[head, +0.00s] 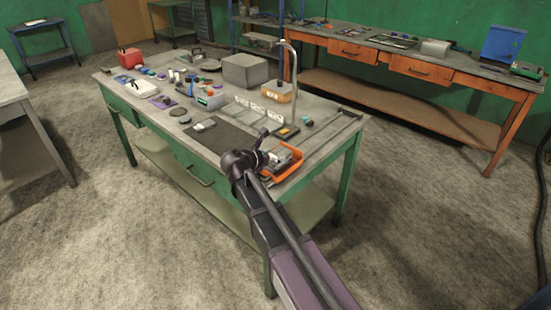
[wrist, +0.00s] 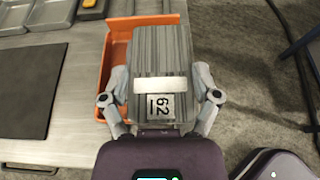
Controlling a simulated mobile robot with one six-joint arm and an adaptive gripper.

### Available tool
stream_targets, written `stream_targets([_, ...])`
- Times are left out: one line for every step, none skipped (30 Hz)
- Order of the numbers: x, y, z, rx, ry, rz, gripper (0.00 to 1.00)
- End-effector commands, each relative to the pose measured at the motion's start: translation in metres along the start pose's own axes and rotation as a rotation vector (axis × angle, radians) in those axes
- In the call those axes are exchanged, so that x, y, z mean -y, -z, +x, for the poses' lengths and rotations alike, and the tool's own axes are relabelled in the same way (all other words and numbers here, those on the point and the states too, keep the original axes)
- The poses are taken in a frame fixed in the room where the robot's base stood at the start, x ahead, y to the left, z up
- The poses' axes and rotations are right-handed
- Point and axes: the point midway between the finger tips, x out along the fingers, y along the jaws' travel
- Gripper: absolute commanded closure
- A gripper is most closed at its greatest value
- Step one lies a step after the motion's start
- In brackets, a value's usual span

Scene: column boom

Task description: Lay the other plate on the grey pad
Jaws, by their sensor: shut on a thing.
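My gripper (wrist: 161,80) is shut on a grey ribbed plate (wrist: 160,50), with one finger on each side. The plate carries a white band and a white label reading 62. It is over the orange tray (wrist: 107,75), covering much of it; I cannot tell whether it touches the tray. The dark grey pad (wrist: 22,90) lies flat on the bench to the left of the tray, apart from the held plate. In the head view the pad (head: 222,143) is left of my gripper (head: 276,158), and a small grey piece with a pale label (head: 204,125) lies at its far-left part.
A lamp-like metal post (head: 294,85) stands behind the orange tray. A white toothed rack (head: 260,108) and a grey box (head: 245,71) stand behind the pad. The bench's near edge is close to the tray.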

Motion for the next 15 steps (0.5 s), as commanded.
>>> stream_targets([-0.0051, -0.0018, 0.0056, 0.002, 0.0, 0.0, 0.81])
stream_targets([-0.0063, -0.0024, 0.0075, 0.002, 0.0, 0.0, 0.81])
stream_targets([-0.0076, -0.003, 0.0094, 0.002, 0.0, -0.001, 0.81])
stream_targets([-0.0083, -0.0033, 0.0104, 0.002, -0.001, -0.001, 0.81])
stream_targets([-0.0088, -0.0036, 0.0111, 0.002, -0.001, -0.001, 0.81])
stream_targets([-0.0091, -0.0038, 0.0117, 0.002, -0.001, -0.001, 0.81])
stream_targets([-0.0092, -0.0039, 0.0119, 0.002, -0.001, -0.001, 0.81])
stream_targets([-0.0092, -0.004, 0.012, 0.002, -0.001, -0.001, 0.81])
stream_targets([-0.0091, -0.004, 0.0119, 0.002, -0.001, -0.002, 0.81])
stream_targets([-0.009, -0.004, 0.0117, 0.002, -0.001, -0.002, 0.81])
stream_targets([-0.0089, -0.0039, 0.0116, 0.002, -0.001, -0.002, 0.81])
stream_targets([-0.0089, -0.0039, 0.0115, 0.002, -0.001, -0.002, 0.81])
stream_targets([-0.0089, -0.0039, 0.0115, 0.002, -0.001, -0.002, 0.81])
stream_targets([-0.009, -0.0039, 0.0115, 0.002, -0.001, -0.002, 0.81])
stream_targets([-0.009, -0.0039, 0.0114, 0.002, -0.001, -0.002, 0.81])
